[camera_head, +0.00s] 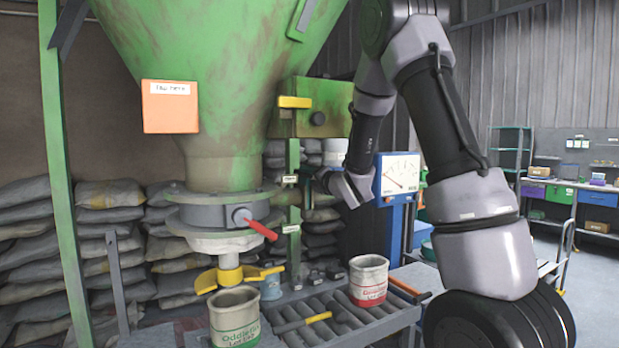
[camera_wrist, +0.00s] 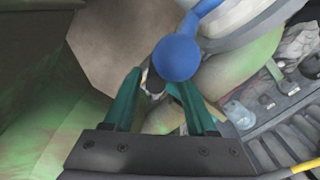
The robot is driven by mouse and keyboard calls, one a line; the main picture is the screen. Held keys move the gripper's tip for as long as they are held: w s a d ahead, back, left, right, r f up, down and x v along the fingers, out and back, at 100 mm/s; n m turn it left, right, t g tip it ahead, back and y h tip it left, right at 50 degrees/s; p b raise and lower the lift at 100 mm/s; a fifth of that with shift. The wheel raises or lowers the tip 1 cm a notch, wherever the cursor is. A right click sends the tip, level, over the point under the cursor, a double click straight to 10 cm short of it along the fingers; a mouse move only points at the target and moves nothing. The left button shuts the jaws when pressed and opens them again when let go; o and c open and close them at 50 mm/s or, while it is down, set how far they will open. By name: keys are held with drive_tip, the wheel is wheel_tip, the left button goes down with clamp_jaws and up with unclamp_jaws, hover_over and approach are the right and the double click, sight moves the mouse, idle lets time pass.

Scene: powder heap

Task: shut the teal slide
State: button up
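I cannot pick out a teal slide for sure in either view. The hopper outlet has a grey flanged collar (camera_head: 205,213) with a red lever handle (camera_head: 262,230) at its front. My gripper (camera_head: 311,182) is right of this collar, near the green post and a stub pipe. In the wrist view my gripper (camera_wrist: 154,80) has two teal fingers, spread apart. A small dark and pale part shows between or behind their tips; I cannot tell whether they touch it. A blue ball knob (camera_wrist: 178,58) on a blue stem is just beyond the right fingertip.
A green hopper (camera_head: 220,70) hangs above. An open pot (camera_head: 236,316) stands under the yellow spout (camera_head: 235,276). A red-labelled pot (camera_head: 368,281) stands on the roller bench (camera_head: 335,328). A blue dial scale (camera_head: 399,183) is behind my arm. Stacked sacks line the wall.

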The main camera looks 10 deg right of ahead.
drive_tip(key=v, duration=1)
drive_tip(key=shift+s, duration=0.4)
drive_tip(key=shift+d, duration=0.1)
drive_tip(key=s+d+r+m+g+h, duration=0.45)
drive_tip(key=s+d+m, duration=0.3)
drive_tip(key=m, duration=0.95)
drive_tip(key=s+a+m+g, duration=0.2)
drive_tip(key=s+m, duration=0.5)
drive_tip(key=s, duration=0.3)
drive_tip(key=s+a+m+g, duration=0.3)
drive_tip(key=s+m, duration=0.5)
drive_tip(key=s, duration=0.3)
drive_tip(key=shift+f+m+y, duration=0.2)
drive_tip(key=shift+m+y, duration=0.1)
drive_tip(key=shift+y, duration=0.15)
drive_tip(key=shift+a+g, duration=0.1)
drive_tip(key=shift+g, duration=0.15)
drive_tip(key=shift+c, duration=0.4)
